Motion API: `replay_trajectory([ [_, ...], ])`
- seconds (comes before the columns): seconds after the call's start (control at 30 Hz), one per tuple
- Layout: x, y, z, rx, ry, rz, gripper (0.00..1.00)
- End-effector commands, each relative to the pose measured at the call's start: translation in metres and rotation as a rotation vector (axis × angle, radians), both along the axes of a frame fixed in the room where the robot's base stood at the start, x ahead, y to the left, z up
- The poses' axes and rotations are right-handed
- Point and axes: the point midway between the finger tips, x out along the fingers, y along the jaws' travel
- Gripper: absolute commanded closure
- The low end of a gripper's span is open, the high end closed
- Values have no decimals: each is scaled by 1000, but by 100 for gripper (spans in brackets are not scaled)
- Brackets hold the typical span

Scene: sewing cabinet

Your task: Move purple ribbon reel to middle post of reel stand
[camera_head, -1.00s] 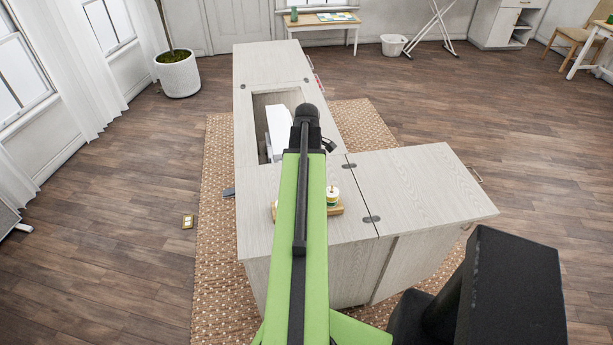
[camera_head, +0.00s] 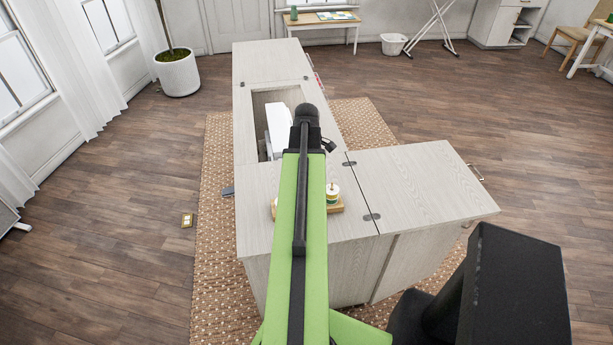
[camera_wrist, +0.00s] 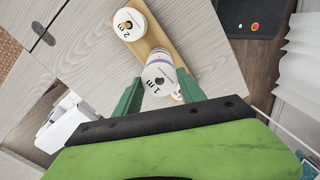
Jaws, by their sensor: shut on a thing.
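In the wrist view, my gripper (camera_wrist: 159,80) has its two green fingers on either side of a reel with a white marked face and a thin purple band, the purple ribbon reel (camera_wrist: 158,60). It is shut on this reel. The reel is over the middle part of the wooden reel stand (camera_wrist: 153,36); I cannot tell whether it sits on the post. Another white-faced reel (camera_wrist: 128,24) stands at one end of the stand. A sliver of a further pale piece (camera_wrist: 177,96) shows beyond the held reel. In the head view my arm hides the gripper and most of the stand (camera_head: 336,209).
The stand is on the pale wooden sewing cabinet (camera_head: 350,228), whose side leaf (camera_head: 425,185) extends right. A white sewing machine (camera_head: 281,124) sits in the cabinet's opening, also in the wrist view (camera_wrist: 62,125).

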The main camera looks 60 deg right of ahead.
Motion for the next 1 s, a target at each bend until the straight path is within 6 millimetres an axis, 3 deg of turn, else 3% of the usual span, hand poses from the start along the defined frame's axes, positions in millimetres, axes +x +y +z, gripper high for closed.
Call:
replay_trajectory([
  [1.0,0,0,-30,0,0,0,91],
])
